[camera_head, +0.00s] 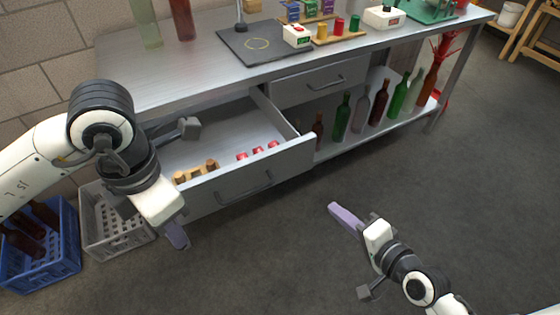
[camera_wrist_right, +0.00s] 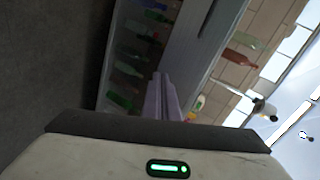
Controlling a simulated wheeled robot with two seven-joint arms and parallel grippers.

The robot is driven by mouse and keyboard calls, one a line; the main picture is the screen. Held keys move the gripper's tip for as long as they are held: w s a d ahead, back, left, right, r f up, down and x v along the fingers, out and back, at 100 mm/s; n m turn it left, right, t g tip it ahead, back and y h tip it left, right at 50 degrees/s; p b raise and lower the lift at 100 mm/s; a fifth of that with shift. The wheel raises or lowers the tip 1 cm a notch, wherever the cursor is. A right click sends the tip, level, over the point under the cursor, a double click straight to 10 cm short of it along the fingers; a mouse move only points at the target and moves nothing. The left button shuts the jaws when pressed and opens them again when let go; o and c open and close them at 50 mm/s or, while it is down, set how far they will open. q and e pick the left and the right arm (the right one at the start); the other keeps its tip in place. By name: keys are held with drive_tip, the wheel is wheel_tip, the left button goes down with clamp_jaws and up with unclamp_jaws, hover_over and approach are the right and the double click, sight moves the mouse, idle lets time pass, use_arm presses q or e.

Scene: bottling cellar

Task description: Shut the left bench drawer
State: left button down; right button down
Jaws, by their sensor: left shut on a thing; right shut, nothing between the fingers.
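The left bench drawer (camera_head: 290,158) is pulled well out from under the bench top, with a bar handle (camera_head: 245,188) on its front. Brown cork-like pieces (camera_head: 196,171) and red-topped pieces (camera_head: 258,152) lie inside. My left gripper (camera_head: 178,236) is at the left end of the drawer front, left of the handle, pointing down. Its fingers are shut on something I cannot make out. The gripper and arm hide the drawer's left end. My right gripper (camera_head: 345,215) is shut and empty over the floor, right of the drawer; its fingers also show in the right wrist view (camera_wrist_right: 163,98).
The right bench drawer (camera_head: 322,83) is shut. Several bottles stand on the lower shelf (camera_head: 350,142). The bench top (camera_head: 185,72) bears bottles, a dark mat (camera_head: 243,57) and small blocks. A grey crate (camera_head: 118,242) and a blue crate (camera_head: 60,262) stand at left. Floor in front is clear.

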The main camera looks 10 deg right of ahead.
wheel_tip(320, 180, up, 3)
drive_tip(key=w+d+m, duration=0.1)
drive_tip(key=w+m, duration=0.1)
drive_tip(key=t, duration=0.1)
approach(303, 160)
drive_tip(key=shift+m, duration=0.3)
drive_tip(key=x, duration=0.4)
drive_tip(key=shift+w+f, duration=0.15)
drive_tip(key=shift+f, duration=0.05)
use_arm(q)
drive_tip(key=shift+s+d+f+n, duration=0.1)
drive_tip(key=shift+d+n, duration=0.3)
drive_tip(key=shift+n, duration=0.75)
drive_tip(key=shift+d+f+n, duration=0.1)
drive_tip(key=shift+d+n, duration=0.25)
drive_tip(key=shift+n, duration=0.8)
use_arm(e)
drive_tip(key=shift+w+a, duration=0.3)
drive_tip(key=shift+w, duration=0.45)
drive_tip(key=shift+w, duration=0.1)
